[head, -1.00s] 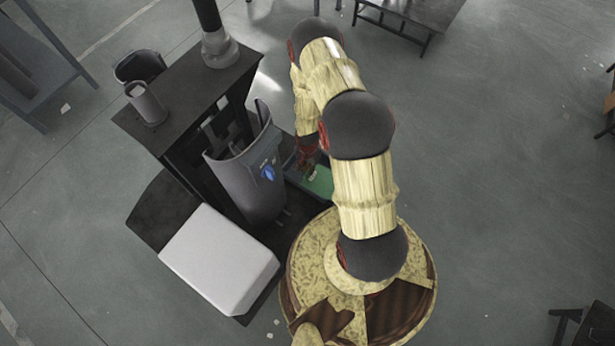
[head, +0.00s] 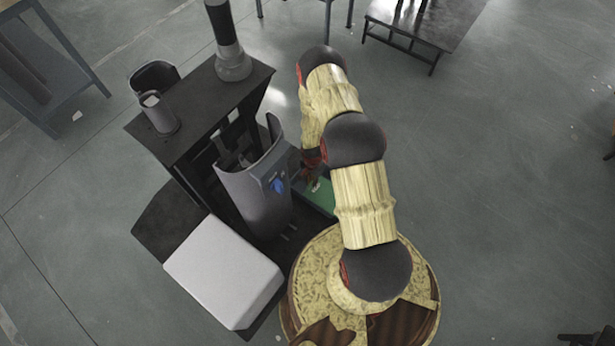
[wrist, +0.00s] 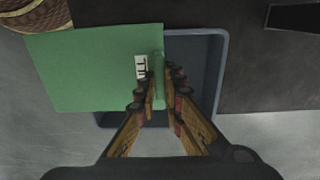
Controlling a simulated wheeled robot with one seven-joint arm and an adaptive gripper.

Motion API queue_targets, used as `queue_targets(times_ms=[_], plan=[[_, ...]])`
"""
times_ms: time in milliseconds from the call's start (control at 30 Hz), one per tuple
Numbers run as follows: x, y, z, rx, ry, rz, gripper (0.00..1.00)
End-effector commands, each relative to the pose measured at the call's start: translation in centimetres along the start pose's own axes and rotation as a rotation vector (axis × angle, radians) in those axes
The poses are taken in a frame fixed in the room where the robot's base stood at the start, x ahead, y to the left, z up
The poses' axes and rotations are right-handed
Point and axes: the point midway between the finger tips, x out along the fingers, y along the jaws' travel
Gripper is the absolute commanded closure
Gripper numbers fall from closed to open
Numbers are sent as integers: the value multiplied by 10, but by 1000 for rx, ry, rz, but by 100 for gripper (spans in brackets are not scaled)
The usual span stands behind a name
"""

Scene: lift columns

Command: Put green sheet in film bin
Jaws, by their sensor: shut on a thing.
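The green sheet (wrist: 90,62) is flat with a small white label near its right edge. My gripper (wrist: 159,82) is shut on that right edge in the wrist view. The sheet is above a blue-grey bin (wrist: 222,45) and covers its left part; the bin's right part is open to view. In the head view the sheet (head: 321,196) shows only in part beside my arm, and my gripper (head: 314,180) is partly hidden. I cannot tell which container is the film bin.
A tall grey container (head: 258,195) with a blue mark stands just left of my gripper. A white box (head: 222,268) is at the lower left. A dark table (head: 195,112) holds a grey cylinder (head: 161,113). Open floor lies to the right.

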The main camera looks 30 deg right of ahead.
Motion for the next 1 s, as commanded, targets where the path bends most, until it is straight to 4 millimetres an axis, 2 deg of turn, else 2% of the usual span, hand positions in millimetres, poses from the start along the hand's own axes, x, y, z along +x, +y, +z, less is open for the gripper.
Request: queue_targets(times_ms=[167,400,733,900,1000], plan=[[18,-26,-20,0,1,-2,100],[58,-53,-39,-1,-1,0,100],[76,-66,-49,0,-1,0,100],[102,-65,-48,-1,-3,2,100],[106,-66,-49,-1,-1,1,100]])
